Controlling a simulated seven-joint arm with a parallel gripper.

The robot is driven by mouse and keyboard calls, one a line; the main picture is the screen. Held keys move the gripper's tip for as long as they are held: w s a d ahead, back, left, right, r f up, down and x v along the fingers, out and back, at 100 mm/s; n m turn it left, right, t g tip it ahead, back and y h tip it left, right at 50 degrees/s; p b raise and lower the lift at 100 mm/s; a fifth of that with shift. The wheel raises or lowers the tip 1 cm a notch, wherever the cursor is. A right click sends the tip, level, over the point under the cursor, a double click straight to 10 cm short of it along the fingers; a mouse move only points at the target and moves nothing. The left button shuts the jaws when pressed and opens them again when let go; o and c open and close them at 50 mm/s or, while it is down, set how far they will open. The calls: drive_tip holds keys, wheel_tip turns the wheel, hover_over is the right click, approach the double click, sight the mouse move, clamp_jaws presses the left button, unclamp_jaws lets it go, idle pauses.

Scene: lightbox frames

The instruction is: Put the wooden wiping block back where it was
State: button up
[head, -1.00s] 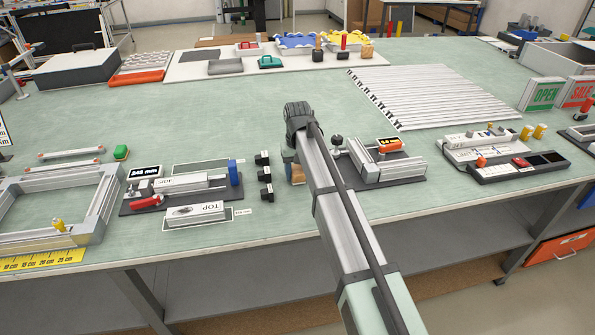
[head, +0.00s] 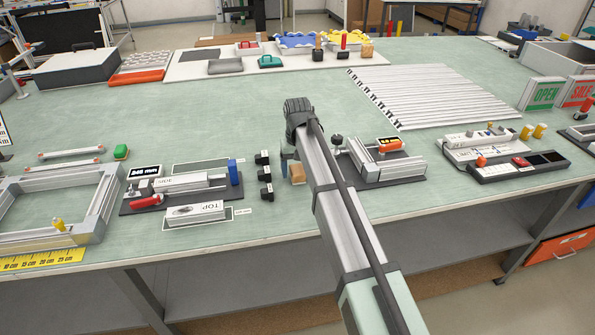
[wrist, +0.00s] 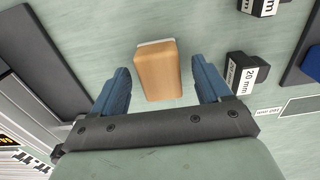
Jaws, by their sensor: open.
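The wooden wiping block (head: 297,174) stands on the green table just left of my arm, near the front edge. In the wrist view the block (wrist: 159,72) is tan with a pale strip along its far end. My gripper (wrist: 160,85) is open, with its blue fingers on either side of the block's near part and a gap showing on both sides. In the head view my gripper (head: 288,155) is mostly hidden behind my arm.
A dark fixture (head: 380,165) lies close on the right.

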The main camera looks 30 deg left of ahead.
sight(298, 169)
wheel_tip(298, 169, up, 11)
idle(0.4)
